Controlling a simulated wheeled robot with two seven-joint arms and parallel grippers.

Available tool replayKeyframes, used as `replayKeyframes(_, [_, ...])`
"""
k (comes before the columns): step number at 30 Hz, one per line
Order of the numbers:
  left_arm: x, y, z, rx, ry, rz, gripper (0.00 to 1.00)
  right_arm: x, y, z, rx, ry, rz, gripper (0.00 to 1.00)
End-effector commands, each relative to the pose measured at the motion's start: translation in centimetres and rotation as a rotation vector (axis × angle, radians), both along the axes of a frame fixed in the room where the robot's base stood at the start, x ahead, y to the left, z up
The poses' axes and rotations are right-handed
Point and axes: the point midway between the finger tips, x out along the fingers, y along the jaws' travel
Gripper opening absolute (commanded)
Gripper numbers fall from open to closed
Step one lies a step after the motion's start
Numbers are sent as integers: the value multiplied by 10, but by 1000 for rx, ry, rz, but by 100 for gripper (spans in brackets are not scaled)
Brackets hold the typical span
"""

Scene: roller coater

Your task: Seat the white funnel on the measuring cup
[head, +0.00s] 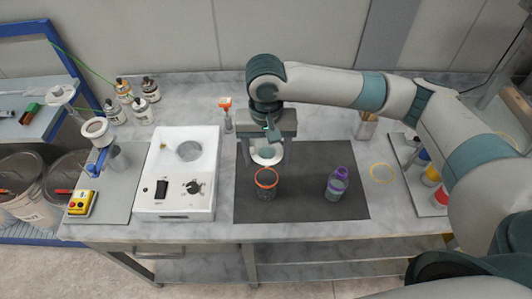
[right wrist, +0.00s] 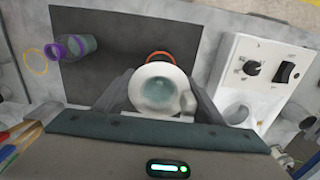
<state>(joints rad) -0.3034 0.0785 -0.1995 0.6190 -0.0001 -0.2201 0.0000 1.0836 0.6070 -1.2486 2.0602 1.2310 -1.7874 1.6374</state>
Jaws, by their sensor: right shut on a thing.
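The white funnel (head: 268,158) is held in my right gripper (head: 268,143), above the dark mat and behind the measuring cup. In the right wrist view the funnel (right wrist: 160,90) shows as a round white rim between the two dark fingers of the gripper (right wrist: 162,97). The clear measuring cup with an orange rim (head: 265,184) stands upright on the mat, in front of the funnel. In the right wrist view only a strip of its orange rim (right wrist: 160,54) shows past the funnel. The funnel's spout is hidden. My left gripper is not in view.
A white machine (head: 178,205) with a knob and switch is at left. An orange-topped bottle (head: 226,116) stands behind. The mat between cup and purple-capped bottle is clear.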

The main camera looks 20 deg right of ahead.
Motion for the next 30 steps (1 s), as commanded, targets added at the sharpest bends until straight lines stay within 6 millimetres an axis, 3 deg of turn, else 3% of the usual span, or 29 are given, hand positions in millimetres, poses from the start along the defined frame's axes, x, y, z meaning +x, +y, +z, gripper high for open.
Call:
replayKeyframes(16, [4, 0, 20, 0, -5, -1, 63, 0, 0, 3, -3, 3, 0, 42])
replayKeyframes(30, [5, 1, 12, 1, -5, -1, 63, 0, 0, -38, -3, 2, 0, 42])
